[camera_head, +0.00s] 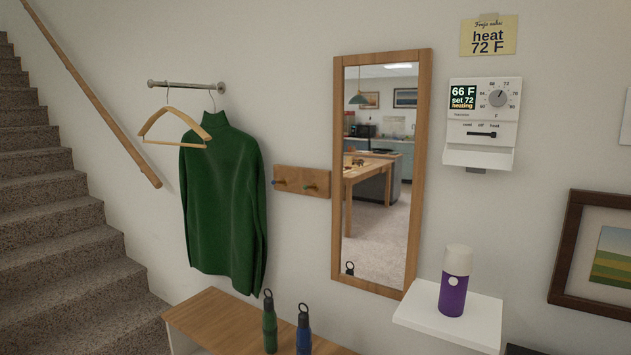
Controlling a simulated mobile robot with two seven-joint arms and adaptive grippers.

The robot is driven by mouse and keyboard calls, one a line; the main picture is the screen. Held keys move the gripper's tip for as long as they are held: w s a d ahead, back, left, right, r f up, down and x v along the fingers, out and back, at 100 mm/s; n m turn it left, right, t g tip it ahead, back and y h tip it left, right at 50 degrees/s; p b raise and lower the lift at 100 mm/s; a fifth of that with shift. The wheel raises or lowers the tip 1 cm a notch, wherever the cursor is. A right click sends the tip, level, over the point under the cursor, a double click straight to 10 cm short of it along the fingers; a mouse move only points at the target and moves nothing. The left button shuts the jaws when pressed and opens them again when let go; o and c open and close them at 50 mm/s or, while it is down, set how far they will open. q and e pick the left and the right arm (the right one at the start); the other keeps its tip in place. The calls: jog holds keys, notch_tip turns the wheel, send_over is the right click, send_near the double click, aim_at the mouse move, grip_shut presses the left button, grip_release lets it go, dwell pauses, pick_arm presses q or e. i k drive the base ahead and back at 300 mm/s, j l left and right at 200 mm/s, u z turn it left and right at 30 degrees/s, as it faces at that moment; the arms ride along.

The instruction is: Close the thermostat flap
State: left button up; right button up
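The thermostat (483,113) is a white box on the wall at the upper right. Its display (463,97) reads 66 F, set 72, heating. A round dial (498,98) and a slider marked cool, off, heat (482,134) show openly on its front. The flap (478,157) appears as a white panel at the thermostat's bottom edge, hanging open and sticking out from the wall. Neither of my grippers is in view.
A white shelf (415,318) with a purple bottle (454,290) juts out below the thermostat. A wood-framed mirror (424,150) hangs to its left, and a picture frame (566,250) to its lower right. A wooden bench (205,312) holds two bottles. The wall around the thermostat is mostly clear.

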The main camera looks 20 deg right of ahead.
aim_at(475, 162)
jog(key=z, duration=1.4)
